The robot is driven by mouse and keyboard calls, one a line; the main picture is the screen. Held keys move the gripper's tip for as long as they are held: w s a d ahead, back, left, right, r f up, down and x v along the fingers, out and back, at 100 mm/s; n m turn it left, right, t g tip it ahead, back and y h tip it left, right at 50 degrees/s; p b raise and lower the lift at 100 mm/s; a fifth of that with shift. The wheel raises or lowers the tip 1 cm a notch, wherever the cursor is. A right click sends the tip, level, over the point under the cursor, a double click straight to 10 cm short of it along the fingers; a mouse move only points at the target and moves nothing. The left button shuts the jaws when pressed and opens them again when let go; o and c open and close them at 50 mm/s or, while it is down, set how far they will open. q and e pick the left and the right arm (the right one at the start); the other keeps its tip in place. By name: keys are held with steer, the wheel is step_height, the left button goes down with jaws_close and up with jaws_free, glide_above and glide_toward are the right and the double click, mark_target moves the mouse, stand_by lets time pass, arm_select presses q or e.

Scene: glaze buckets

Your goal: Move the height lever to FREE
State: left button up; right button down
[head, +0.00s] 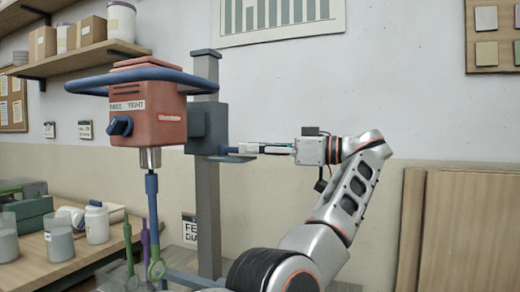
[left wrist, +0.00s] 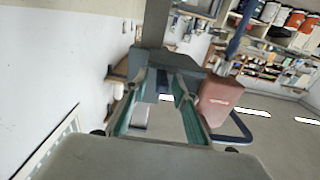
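The mixer has a red motor head (head: 162,115) with a blue bar handle. A label reading FREE and TIGHT (head: 127,105) is on its front, with a dark blue knob (head: 120,126) below. A grey carriage block (head: 207,125) joins the head to the upright column. A flat blue-grey lever (head: 232,158) sticks out right from the block, and no label shows beside it. My left gripper (head: 246,149) points at the block, just above the lever in the head view. In the left wrist view its fingers (left wrist: 162,85) are apart, with dark blue between them; contact is unclear. My right gripper is not visible.
A bench (head: 75,262) on the left holds jars and a green box. A shelf (head: 75,60) with containers hangs above it. Tools hang by the blue mixing shaft (head: 152,210). Wooden boards (head: 460,230) lean at the right wall.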

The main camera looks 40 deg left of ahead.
arm_select(q)
steer(key=shift+v, duration=0.85)
